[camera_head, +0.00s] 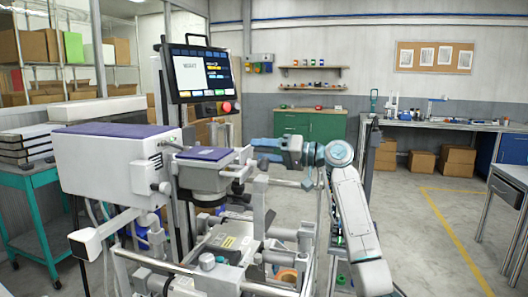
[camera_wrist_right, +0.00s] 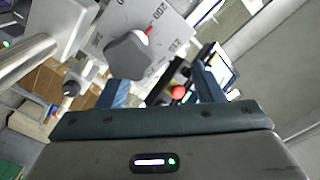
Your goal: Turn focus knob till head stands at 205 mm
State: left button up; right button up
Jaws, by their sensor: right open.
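The enlarger-like machine has a head (camera_head: 205,155) with a purple top, carried on grey metal parts. In the right wrist view a grey lobed knob (camera_wrist_right: 127,56) sits in front of a pale scale plate (camera_wrist_right: 172,28). A red mark shows at the knob's upper right, between the numbers 200 and 210; the exact reading is too small to tell. My right gripper (camera_head: 260,150) reaches in from the right beside the head. In its wrist view the blue fingers (camera_wrist_right: 158,78) are apart with nothing held, and the knob lies beyond them, toward the left finger. My left gripper is not in view.
A white housing (camera_head: 110,160) stands left of the head, and a monitor (camera_head: 200,72) with a red button (camera_head: 227,106) rises behind. Metal rods and rails (camera_head: 190,272) crowd the front below. A green cabinet (camera_head: 310,126) and a workbench (camera_head: 440,124) stand far back.

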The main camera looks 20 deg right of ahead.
jog(key=shift+s+a+f, duration=0.1)
jog(key=shift+s+f, duration=0.05)
dwell(0.5)
jog(key=b+v, duration=0.2)
jog(key=v, duration=1)
jog(key=shift+s+b, duration=0.2)
jog(key=shift+b, duration=0.2)
dwell(0.6)
dwell(0.4)
